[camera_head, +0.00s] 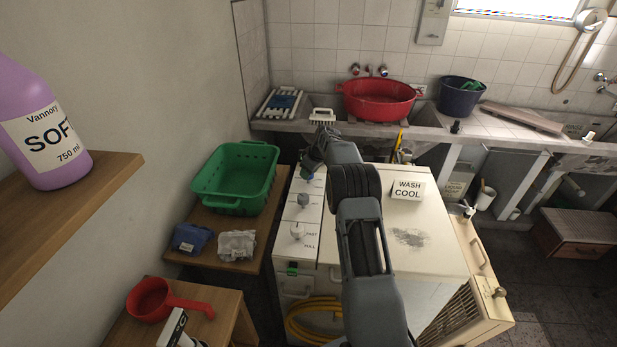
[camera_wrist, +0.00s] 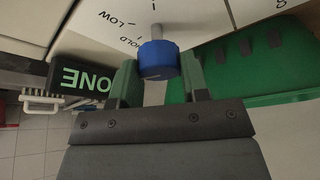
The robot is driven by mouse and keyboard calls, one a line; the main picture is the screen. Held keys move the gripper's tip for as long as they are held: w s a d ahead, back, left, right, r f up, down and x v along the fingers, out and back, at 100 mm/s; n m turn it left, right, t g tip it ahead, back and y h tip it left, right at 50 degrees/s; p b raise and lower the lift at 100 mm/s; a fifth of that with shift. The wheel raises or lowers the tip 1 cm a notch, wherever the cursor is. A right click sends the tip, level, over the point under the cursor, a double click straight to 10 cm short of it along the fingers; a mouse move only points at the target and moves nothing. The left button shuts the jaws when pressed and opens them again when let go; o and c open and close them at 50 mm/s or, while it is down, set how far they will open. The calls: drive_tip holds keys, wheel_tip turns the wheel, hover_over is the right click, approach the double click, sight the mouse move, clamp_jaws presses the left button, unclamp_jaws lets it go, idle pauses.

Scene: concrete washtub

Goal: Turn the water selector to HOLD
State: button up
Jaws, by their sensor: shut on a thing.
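The blue water selector knob (camera_wrist: 158,60) sits on the white control panel (camera_wrist: 110,25) in the wrist view. A grey stem shows beyond it. In the head view, my gripper (camera_head: 307,168) is at the far end of the panel strip on the cream washing machine (camera_head: 440,250), and my arm partly covers the area. The exact knob direction is unclear.
Two more knobs, one grey (camera_head: 303,200) and one white (camera_head: 297,231), sit nearer on the panel. A green basin (camera_head: 237,178) stands close to the left. A WASH COOL sign (camera_head: 408,189) stands on the machine top. A dark strip with green letters (camera_wrist: 85,78) is beside my gripper.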

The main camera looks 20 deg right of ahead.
drive_tip(key=shift+d+n+g+y, duration=0.1)
drive_tip(key=shift+n+g+y, duration=0.4)
drive_tip(key=shift+n, duration=1.4)
drive_tip(key=o, duration=0.9)
drive_tip(key=v, duration=1.3)
drive_tip(key=shift+d+r, duration=0.1)
drive_tip(key=shift+r, duration=0.3)
